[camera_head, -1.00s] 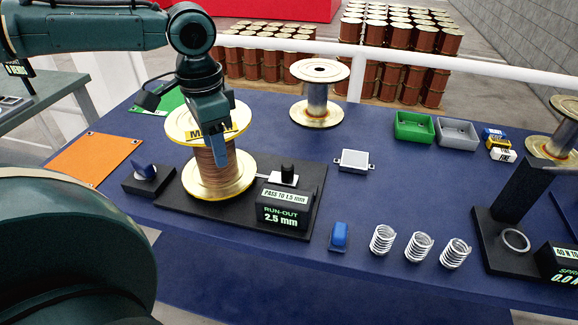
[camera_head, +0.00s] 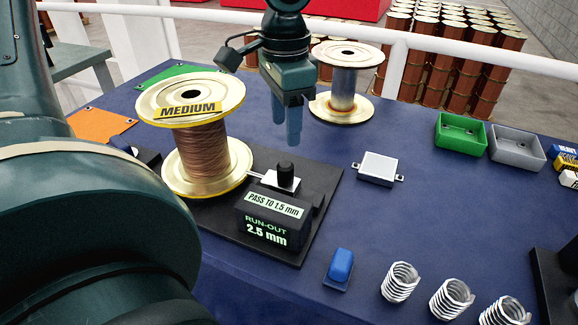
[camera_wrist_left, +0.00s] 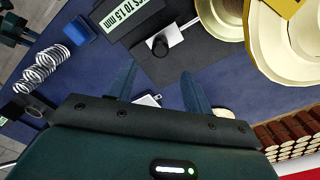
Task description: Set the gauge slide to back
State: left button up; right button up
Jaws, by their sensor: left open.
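The gauge slide is a white block with a black knob (camera_head: 286,174) on the black gauge base (camera_head: 322,188). A thin rod reaches from it to the copper-wound spool (camera_head: 203,150) labelled MEDIUM. The gauge display (camera_head: 270,222) reads RUN-OUT 2.5 mm, with PASS TO 1.5 mm above. My left gripper (camera_head: 287,125) is open and empty, pointing down above and behind the knob. In the left wrist view the knob (camera_wrist_left: 159,45) lies beyond the two blue fingers (camera_wrist_left: 160,88), apart from them. My right gripper is not in view.
An empty-looking flanged spool (camera_head: 343,85) stands behind my left gripper. A white-lidded box (camera_head: 378,168), a blue rocker piece (camera_head: 340,265) and several springs (camera_head: 400,282) lie to the right. Green (camera_head: 461,134) and grey (camera_head: 515,146) bins stand farther right.

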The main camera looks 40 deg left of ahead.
aim_at(286, 163)
pick_arm(q)
notch_tip(286, 163, down, 11)
jog(key=shift+r+b, duration=0.15)
jog(key=shift+b, duration=0.55)
jog(key=shift+c, duration=0.5)
grip_shut()
